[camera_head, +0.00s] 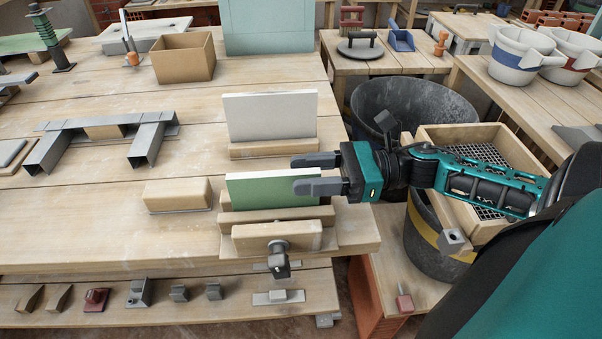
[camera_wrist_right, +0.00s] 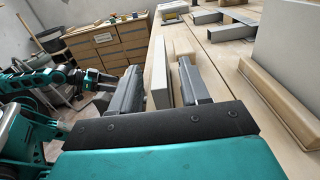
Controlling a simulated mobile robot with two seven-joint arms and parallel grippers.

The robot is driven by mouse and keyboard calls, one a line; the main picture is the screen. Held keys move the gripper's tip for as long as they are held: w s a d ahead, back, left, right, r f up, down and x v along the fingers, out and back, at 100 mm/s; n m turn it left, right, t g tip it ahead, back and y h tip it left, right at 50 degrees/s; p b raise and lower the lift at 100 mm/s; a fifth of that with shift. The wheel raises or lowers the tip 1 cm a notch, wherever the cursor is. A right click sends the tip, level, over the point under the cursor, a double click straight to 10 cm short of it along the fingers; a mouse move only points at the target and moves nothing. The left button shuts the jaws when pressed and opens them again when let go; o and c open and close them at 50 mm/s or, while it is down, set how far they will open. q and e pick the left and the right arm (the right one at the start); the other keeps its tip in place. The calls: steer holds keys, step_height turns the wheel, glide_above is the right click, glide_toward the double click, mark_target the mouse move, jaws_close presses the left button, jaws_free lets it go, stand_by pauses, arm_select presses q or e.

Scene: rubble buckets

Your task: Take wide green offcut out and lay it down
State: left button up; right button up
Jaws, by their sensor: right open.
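The wide green offcut (camera_head: 272,190) stands upright on edge in a wooden vice (camera_head: 277,235) at the front edge of the bench. Its lower part is hidden behind the vice's front jaw. My right gripper (camera_head: 297,175) is open at the offcut's right end, one finger behind it and one in front. In the right wrist view the offcut's pale end (camera_wrist_right: 159,73) shows between the spread fingers, with gaps beside it.
A white board (camera_head: 270,116) stands in a wooden holder close behind the offcut. A wooden block (camera_head: 178,195) lies left of the vice, with grey metal channels (camera_head: 105,135) beyond. Bare bench lies at left front. A black bucket (camera_head: 432,105) and a sieve (camera_head: 480,137) are at right.

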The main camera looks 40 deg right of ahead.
steer(key=shift+x, duration=0.75)
jaws_close()
stand_by(0.4)
